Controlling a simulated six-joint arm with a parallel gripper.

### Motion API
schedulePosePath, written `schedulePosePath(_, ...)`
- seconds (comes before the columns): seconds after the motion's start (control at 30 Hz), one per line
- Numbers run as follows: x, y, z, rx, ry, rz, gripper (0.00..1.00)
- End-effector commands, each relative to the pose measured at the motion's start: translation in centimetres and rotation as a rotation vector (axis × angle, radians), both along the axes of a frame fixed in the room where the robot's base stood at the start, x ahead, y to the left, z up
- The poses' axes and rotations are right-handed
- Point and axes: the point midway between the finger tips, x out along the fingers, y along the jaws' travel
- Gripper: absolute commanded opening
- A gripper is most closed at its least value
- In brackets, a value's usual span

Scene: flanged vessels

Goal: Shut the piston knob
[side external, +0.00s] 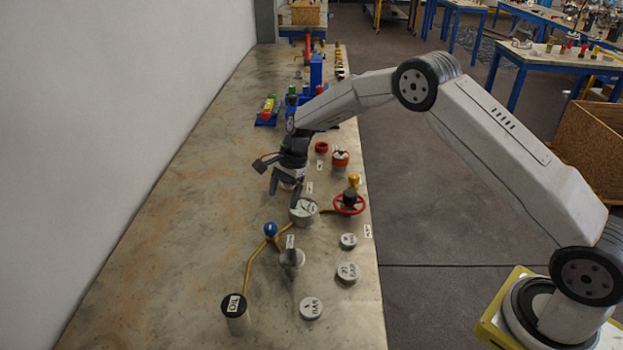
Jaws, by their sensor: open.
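No label that I can read marks the piston knob, so I cannot tell for sure which part it is. A blue ball knob (270,229) stands on a yellow pipe in the lower middle of the bench. My gripper (285,190) points down, with its fingers apart, above the bench and farther back than the blue knob. A pale round part (289,183) shows behind and between the fingers; I cannot tell whether they touch it. A grey round vessel (303,214) stands just in front of the gripper.
A red handwheel (349,210) is right of the grey vessel. A black-topped OIL cylinder (235,313) stands at the front. Round white labelled caps (347,272) line the right edge. Red parts (340,158) and blue fixtures (316,75) stand farther back. The bench's left side (165,240) is clear.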

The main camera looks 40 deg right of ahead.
Motion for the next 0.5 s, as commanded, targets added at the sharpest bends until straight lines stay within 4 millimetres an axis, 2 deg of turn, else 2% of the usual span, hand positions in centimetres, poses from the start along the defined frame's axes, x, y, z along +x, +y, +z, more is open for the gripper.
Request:
schedulePosePath(0.2, 1.3, 0.5, -1.4, 0.041, 0.051, -0.093, 0.87)
schedulePosePath(0.5, 1.5, 0.6, -1.7, 0.047, 0.060, -0.109, 0.87)
